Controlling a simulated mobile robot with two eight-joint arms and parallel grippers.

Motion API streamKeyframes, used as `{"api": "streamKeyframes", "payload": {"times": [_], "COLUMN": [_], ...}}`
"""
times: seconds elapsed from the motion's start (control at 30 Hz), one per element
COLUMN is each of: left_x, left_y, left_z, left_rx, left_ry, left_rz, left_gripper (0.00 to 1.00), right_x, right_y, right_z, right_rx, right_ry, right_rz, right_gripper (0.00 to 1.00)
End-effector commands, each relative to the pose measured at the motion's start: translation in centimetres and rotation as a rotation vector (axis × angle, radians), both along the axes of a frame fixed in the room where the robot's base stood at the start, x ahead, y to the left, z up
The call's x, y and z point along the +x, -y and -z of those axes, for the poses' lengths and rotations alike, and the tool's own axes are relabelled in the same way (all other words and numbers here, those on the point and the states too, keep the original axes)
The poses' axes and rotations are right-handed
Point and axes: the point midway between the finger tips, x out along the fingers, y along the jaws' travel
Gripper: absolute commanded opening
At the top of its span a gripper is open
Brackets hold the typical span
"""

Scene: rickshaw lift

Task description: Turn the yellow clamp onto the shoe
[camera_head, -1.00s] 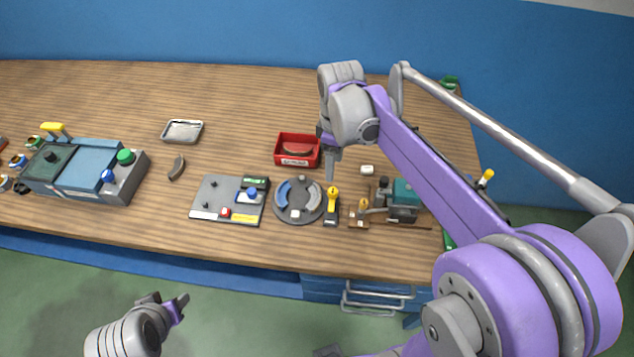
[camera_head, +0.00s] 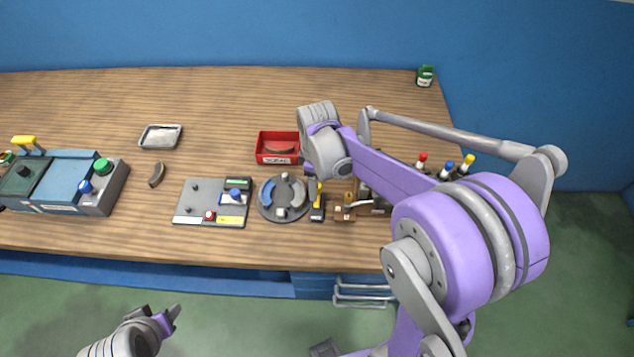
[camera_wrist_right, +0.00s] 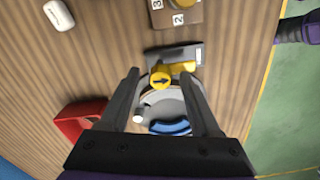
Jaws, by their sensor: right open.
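The yellow clamp (camera_head: 319,188) stands on a dark base beside the right edge of the round plate (camera_head: 264,211). In the right wrist view its round yellow knob (camera_wrist_right: 161,78) bears a dark arrow. The blue shoe also shows in the wrist view (camera_wrist_right: 171,127). My right gripper (camera_wrist_right: 163,76) is open over the clamp, with the knob between its fingertips; contact cannot be told. My left gripper (camera_head: 170,316) is away from the table, its jaws unclear.
A red bin (camera_head: 270,148) stands behind the plate. A grey board (camera_head: 207,213) with knobs lies to its left. A small numbered block (camera_head: 344,212) sits close right of the clamp. Bare table lies towards the front edge.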

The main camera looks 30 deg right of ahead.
Motion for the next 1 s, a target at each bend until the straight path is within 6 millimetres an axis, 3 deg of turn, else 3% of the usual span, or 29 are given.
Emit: {"api": "streamKeyframes", "payload": {"times": [0.03,0.37,0.77,1.0], "left_x": [0.00,0.00,-0.07,-0.31], "left_y": [0.00,0.00,0.00,0.00], "left_z": [0.00,0.00,0.19,0.80], "left_rx": [0.000,0.000,0.000,0.000], "left_ry": [0.000,0.000,-0.001,-0.006], "left_rz": [0.000,0.000,0.000,0.000], "left_gripper": [0.50,0.50,0.50,0.50], "right_x": [-0.01,-0.01,-0.04,-0.08], "right_y": [-0.01,0.00,0.01,0.00], "right_z": [-0.01,-0.03,0.00,0.07], "right_rx": [0.000,0.000,0.000,-0.001], "right_ry": [0.000,0.000,0.000,-0.001], "right_rz": [0.000,0.000,0.033,0.161], "right_gripper": [0.58,0.00,0.00,0.00]}}
